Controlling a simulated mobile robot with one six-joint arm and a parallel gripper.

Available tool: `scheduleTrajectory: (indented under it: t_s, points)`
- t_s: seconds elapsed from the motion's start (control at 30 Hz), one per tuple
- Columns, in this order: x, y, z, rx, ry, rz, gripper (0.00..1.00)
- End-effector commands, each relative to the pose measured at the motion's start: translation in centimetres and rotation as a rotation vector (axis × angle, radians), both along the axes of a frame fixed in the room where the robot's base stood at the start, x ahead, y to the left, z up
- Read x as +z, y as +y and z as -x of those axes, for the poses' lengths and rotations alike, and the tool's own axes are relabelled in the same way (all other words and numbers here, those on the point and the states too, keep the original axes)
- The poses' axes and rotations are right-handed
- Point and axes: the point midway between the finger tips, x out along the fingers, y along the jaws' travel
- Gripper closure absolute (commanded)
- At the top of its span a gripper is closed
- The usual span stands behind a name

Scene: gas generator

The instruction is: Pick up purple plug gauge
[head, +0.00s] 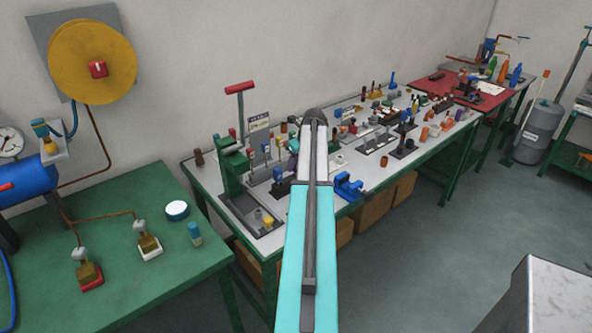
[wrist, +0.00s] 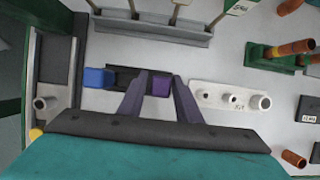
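The purple plug gauge (wrist: 161,84) shows in the wrist view as a small purple block at the right end of a dark holder (wrist: 122,74). A blue block (wrist: 97,77) sits at the holder's left end. My gripper (wrist: 160,76) is open, with one finger on each side of the purple block. Gaps show between block and fingers, and I cannot tell the height difference.
A white plate with several pegs (wrist: 232,97) lies right of the gripper. A grey rack with handles (wrist: 152,27) stands beyond, and a grey channel-shaped fixture (wrist: 50,90) is at left. In the head view, a green press (head: 233,165) and a blue vise (head: 348,187) flank the arm.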

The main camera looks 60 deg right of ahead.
Motion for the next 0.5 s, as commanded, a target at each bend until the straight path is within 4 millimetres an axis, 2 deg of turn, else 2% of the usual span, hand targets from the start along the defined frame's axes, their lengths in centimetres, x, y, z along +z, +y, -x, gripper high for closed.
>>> scheduleTrajectory:
  t_s: [0.03, 0.13, 0.5]
  points:
    - [0.01, 0.0, 0.0, 0.0, 0.0, 0.0, 0.78]
    - [0.01, 0.0, 0.0, 0.0, 0.0, 0.0, 0.94]
    - [0.18, -0.03, -0.01, 0.0, -0.001, 0.0, 0.94]
